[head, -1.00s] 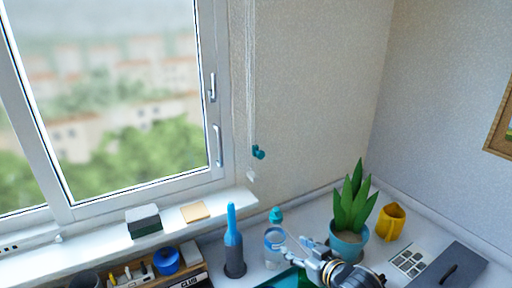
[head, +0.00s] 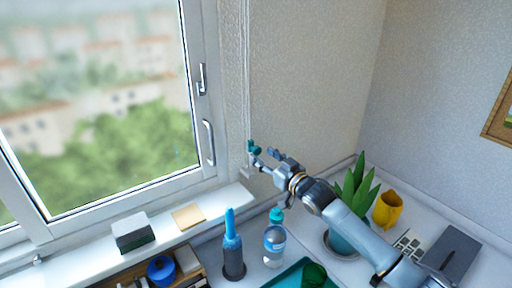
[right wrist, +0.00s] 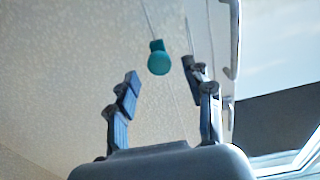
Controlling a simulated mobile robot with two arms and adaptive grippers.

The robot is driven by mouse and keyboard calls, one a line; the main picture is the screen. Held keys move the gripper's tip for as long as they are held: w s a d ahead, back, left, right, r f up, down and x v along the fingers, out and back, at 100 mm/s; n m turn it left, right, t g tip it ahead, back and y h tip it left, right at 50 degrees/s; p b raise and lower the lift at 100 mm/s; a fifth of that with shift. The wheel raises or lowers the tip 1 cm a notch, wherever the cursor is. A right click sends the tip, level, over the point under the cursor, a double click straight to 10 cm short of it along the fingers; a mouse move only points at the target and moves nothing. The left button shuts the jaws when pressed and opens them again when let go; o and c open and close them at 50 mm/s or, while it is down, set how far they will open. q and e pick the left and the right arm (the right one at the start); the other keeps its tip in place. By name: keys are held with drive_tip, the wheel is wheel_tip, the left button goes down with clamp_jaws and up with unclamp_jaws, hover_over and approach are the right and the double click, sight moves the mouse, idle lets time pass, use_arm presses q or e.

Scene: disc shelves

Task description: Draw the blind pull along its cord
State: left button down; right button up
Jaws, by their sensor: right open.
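The teal blind pull (head: 253,147) hangs on its thin white cord (head: 247,70) beside the window frame. In the right wrist view the pull (right wrist: 159,59) is a round teal knob with its cord running up from it. My right gripper (head: 263,159) is open at the pull, and in the head view it partly overlaps it. In the right wrist view the pull appears between the two open fingers (right wrist: 163,88), a little beyond their tips, and neither finger clearly touches it. My left gripper is not in view.
The window (head: 100,110) with its handles is left of the cord.

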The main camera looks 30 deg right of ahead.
sight(258, 151)
drive_tip(key=w, duration=0.3)
drive_tip(key=shift+w+a+r+p, duration=0.15)
drive_tip(key=shift+w+a+p, duration=0.05)
drive_tip(key=shift+w+p, duration=0.15)
drive_tip(key=shift+w+a, duration=0.1)
drive_tip(key=shift+w, duration=0.25)
drive_tip(key=c, duration=1)
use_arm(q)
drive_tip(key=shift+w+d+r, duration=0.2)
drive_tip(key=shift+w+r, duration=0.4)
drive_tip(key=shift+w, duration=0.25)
use_arm(e)
clamp_jaws()
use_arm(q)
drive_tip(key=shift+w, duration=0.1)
